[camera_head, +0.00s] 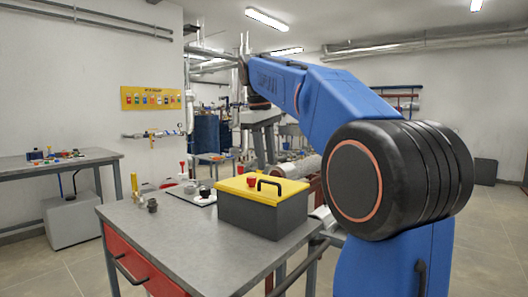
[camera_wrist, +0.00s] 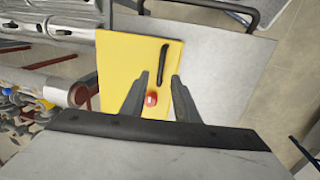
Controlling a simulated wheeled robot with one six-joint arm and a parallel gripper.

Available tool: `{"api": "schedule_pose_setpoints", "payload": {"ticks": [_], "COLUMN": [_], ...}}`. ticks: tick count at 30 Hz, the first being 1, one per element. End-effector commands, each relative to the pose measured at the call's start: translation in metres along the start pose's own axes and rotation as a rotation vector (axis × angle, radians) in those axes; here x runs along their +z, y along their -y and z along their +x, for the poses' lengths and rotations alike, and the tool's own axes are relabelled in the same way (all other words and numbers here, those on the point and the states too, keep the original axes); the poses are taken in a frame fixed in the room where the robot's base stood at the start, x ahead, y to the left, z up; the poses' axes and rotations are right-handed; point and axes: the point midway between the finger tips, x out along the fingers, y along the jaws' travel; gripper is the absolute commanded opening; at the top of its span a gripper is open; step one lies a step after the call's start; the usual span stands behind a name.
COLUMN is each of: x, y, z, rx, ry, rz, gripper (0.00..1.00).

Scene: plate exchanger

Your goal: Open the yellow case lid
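The yellow case lid (camera_head: 263,189) lies flat and shut on the dark grey case (camera_head: 262,215), which stands on the grey workbench. A black handle (camera_head: 269,186) and a small red part (camera_head: 252,181) are on the lid. In the wrist view the yellow lid (camera_wrist: 125,70) lies below my gripper (camera_wrist: 160,75), with the black handle (camera_wrist: 163,65) beyond the fingertips and the red part (camera_wrist: 151,99) between the fingers. My gripper is open and empty. Its height above the lid is hard to tell. In the head view my arm hides much of the right side.
The grey workbench (camera_head: 190,240) has a red drawer front (camera_head: 143,265). Another table (camera_head: 60,165) with small items stands at the far left. The bench's front left is clear.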

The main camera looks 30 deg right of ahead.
Motion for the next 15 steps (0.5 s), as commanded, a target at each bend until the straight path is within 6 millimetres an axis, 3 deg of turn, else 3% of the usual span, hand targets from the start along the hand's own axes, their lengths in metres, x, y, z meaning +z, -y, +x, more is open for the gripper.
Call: {"api": "schedule_pose_setpoints", "payload": {"ticks": [6,15], "x": [0.008,0.010], "y": [0.005,0.006], "z": [-0.017,-0.019], "rx": [0.000,-0.001], "ry": [0.000,0.001], "rz": [0.000,0.000], "gripper": [0.28,0.28]}}
